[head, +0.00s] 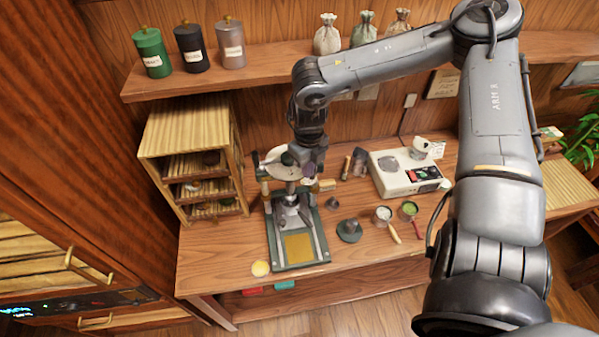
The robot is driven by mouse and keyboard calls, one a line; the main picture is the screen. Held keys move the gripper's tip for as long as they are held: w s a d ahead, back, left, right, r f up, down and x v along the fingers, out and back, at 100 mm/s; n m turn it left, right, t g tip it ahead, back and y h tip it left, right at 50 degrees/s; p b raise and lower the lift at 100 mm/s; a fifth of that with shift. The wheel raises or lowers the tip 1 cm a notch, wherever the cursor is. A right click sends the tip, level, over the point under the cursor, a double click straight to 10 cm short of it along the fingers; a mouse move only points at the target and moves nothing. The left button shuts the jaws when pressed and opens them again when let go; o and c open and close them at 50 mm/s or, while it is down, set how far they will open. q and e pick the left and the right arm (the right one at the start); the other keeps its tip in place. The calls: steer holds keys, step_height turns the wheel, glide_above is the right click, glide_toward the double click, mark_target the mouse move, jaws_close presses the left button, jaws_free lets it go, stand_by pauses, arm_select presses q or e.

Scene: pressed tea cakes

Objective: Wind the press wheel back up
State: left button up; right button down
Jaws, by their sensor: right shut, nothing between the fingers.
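The press (297,254) stands on the wooden table, with a green base and a yellowish square plate at its front. Its wheel (275,163) is at the top of the upright screw and is partly hidden by my right gripper. My right gripper (309,168) points down at the right side of the wheel, shut with nothing between its fingers. The view is too small to tell whether it touches the wheel. My left gripper is not in view.
A wooden shelf cabinet (190,141) stands close to the press's left. A white scale-like box (394,184) is behind right. A dark green dish (349,231) and small cups (383,214) lie right of the press. A wall shelf (264,65) with canisters and sacks runs behind.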

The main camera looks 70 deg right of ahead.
steer(key=shift+s, duration=0.1)
steer(key=shift+s+d+p, duration=0.25)
steer(key=shift+d+p, duration=0.25)
steer(key=shift+d, duration=0.15)
steer(key=shift+s+d+p, duration=0.25)
steer(key=shift+d+p, duration=0.25)
steer(key=shift+d, duration=0.1)
steer(key=shift+s+d, duration=0.1)
steer(key=shift+d, duration=0.35)
steer(key=shift+d, duration=0.1)
